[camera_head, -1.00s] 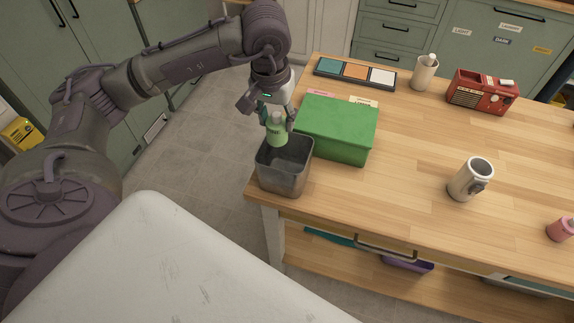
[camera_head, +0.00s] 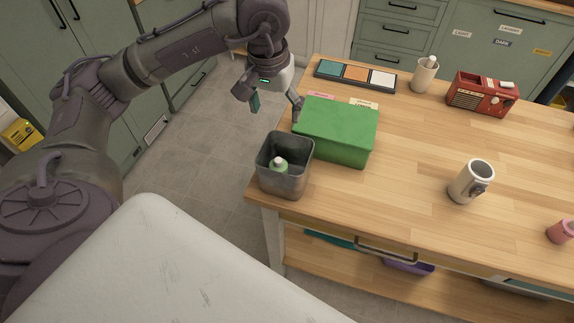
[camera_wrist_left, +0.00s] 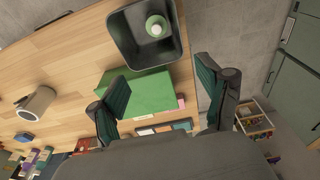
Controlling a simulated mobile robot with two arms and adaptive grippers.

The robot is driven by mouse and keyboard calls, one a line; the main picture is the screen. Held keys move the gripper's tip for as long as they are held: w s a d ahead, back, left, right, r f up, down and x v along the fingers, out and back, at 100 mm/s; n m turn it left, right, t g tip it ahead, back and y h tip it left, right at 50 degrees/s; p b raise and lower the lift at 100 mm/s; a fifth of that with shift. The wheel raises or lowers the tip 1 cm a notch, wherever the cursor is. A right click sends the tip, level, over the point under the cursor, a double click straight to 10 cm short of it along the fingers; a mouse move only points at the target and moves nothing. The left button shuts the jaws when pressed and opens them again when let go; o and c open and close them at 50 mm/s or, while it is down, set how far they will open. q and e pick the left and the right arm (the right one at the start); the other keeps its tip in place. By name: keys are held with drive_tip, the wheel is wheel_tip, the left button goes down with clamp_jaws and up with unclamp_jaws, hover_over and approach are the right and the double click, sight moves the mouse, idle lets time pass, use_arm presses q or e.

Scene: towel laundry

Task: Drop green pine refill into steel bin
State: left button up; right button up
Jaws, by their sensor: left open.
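The green pine refill (camera_head: 279,164) is a green bottle with a pale cap, and it sits inside the steel bin (camera_head: 284,186). The bin is a grey open-topped box at the table's near left corner. In the left wrist view the refill (camera_wrist_left: 156,27) also shows inside the bin (camera_wrist_left: 128,39), cap facing the camera. My left gripper (camera_head: 275,108) is open and empty, above and behind the bin in the head view. Its two fingers (camera_wrist_left: 164,95) are spread wide in the left wrist view, clear of the refill. The right gripper is not in view.
A green box (camera_head: 338,128) stands right beside the bin.

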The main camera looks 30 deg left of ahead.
use_arm(q)
wheel_tip(320, 180, up, 8)
drive_tip(key=s, duration=0.1)
drive_tip(key=shift+d, duration=0.15)
drive_tip(key=shift+s, duration=0.1)
idle(0.4)
